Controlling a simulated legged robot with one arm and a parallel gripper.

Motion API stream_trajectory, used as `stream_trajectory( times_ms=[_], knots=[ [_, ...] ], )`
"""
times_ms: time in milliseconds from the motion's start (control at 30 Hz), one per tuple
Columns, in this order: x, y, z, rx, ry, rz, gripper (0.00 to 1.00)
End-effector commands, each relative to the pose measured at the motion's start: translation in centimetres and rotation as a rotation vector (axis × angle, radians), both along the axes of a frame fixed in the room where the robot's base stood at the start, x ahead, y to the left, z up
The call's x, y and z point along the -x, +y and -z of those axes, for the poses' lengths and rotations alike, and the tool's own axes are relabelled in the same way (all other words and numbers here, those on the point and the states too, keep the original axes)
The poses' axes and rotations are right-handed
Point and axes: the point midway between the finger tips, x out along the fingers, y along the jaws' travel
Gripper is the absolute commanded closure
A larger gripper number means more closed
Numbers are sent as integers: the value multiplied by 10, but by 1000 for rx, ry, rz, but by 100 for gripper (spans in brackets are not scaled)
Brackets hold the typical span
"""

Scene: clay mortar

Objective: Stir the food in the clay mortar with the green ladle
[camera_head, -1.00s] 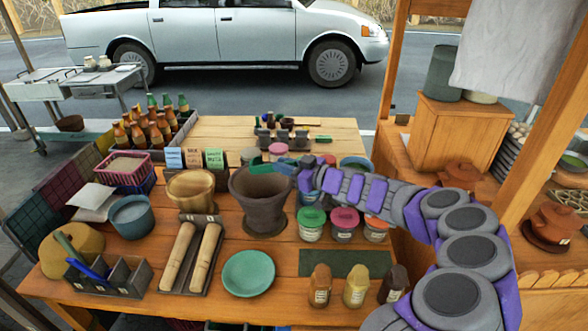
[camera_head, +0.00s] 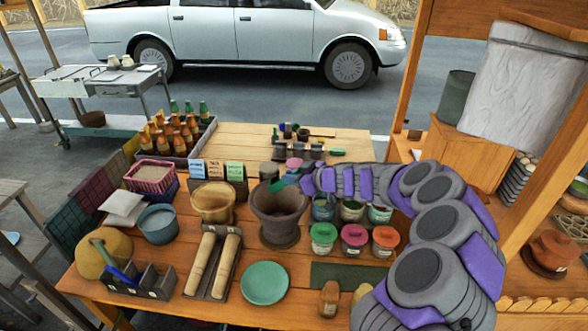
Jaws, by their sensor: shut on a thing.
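The brown clay mortar (camera_head: 281,228) stands upright on the wooden table, its wide mouth facing up. Its food cannot be made out. My gripper (camera_head: 291,183) is at the mortar's upper rim, reaching in from the right. It is small and partly merged with the arm. A small dark green piece (camera_head: 277,186), apparently part of the green ladle, shows at its tip over the mouth. The gripper is shut on it. The ladle's lower end is hidden, so I cannot tell how deep it reaches.
A tan pot (camera_head: 213,204) stands close left of the mortar. Lidded jars (camera_head: 323,238) stand close on its right, under my arm. A green plate (camera_head: 264,284) and a tray with two wooden rollers (camera_head: 213,266) lie in front. A utensil caddy (camera_head: 145,283) is at the left.

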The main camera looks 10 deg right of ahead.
Motion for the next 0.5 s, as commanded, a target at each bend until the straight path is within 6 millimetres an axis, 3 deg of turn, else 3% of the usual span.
stream_trajectory(
  times_ms=[33, 500],
  knots=[
    [-1, 0, -8, 8, 10, 0, 100],
    [-8, 12, -22, 97, 87, -2, 100]
  ],
)
